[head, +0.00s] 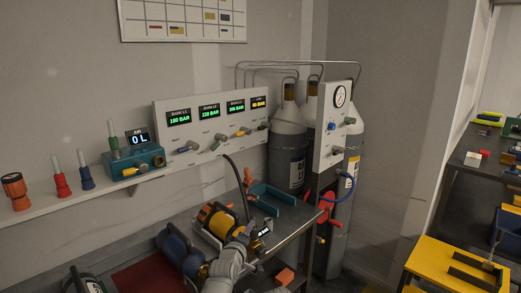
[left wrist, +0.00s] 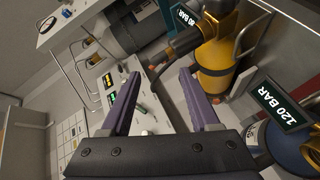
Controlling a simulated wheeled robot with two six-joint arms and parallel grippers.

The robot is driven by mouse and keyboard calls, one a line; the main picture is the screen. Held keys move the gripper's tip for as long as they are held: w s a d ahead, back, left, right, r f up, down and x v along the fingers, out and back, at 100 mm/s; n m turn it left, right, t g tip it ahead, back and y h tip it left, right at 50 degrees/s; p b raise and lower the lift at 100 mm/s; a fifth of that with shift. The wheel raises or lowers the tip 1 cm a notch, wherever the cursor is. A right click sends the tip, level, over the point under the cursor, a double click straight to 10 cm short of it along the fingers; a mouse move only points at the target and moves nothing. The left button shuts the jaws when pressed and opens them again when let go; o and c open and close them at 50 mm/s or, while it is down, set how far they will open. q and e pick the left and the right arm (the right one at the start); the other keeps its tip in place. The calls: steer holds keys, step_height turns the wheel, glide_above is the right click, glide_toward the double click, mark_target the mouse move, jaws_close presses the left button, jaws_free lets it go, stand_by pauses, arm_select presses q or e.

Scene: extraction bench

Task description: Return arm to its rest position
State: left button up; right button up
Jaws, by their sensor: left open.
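My left gripper (left wrist: 160,74) is open in the left wrist view. Its two purple fingers stand apart with nothing between them. A yellow cylinder (left wrist: 214,60) with a dark band lies beyond the fingers, apart from them. It also shows on the bench in the head view (head: 216,221). A blue cylinder (left wrist: 262,142) lies at the lower right of the left wrist view, and it shows in the head view (head: 178,251) left of the yellow one. A grey jointed arm of mine (head: 222,277) rises at the bottom middle of the head view. My right gripper is not seen.
A white panel (head: 214,153) with lit pressure displays and valves stands behind the bench. Tall grey gas cylinders (head: 287,158) and a gauge panel (head: 329,152) stand to its right. A teal tray (head: 272,199) sits at the bench's back. A yellow table (head: 440,258) is at right.

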arm_select(q)
steer(key=s+d+f+m+g+y+p, duration=0.1)
steer(key=s+f+m+g+p, duration=0.1)
steer(key=s+f+m+g, duration=0.45)
steer(key=s+d+f+m+g+p, duration=0.1)
steer(key=s+d+f+m+g, duration=0.2)
steer(key=s, duration=0.6)
steer(key=s+a+f+m+g+y+p, duration=0.1)
steer(key=s+a+m+g, duration=0.1)
steer(key=s, duration=0.5)
steer(key=s+a+f+m+g+y+p, duration=0.1)
steer(key=s+a+m+g+y, duration=0.1)
steer(key=s, duration=0.6)
steer(key=shift+a+m+g+y, duration=0.3)
steer(key=shift+a+m+g, duration=0.35)
steer(key=shift+g, duration=0.4)
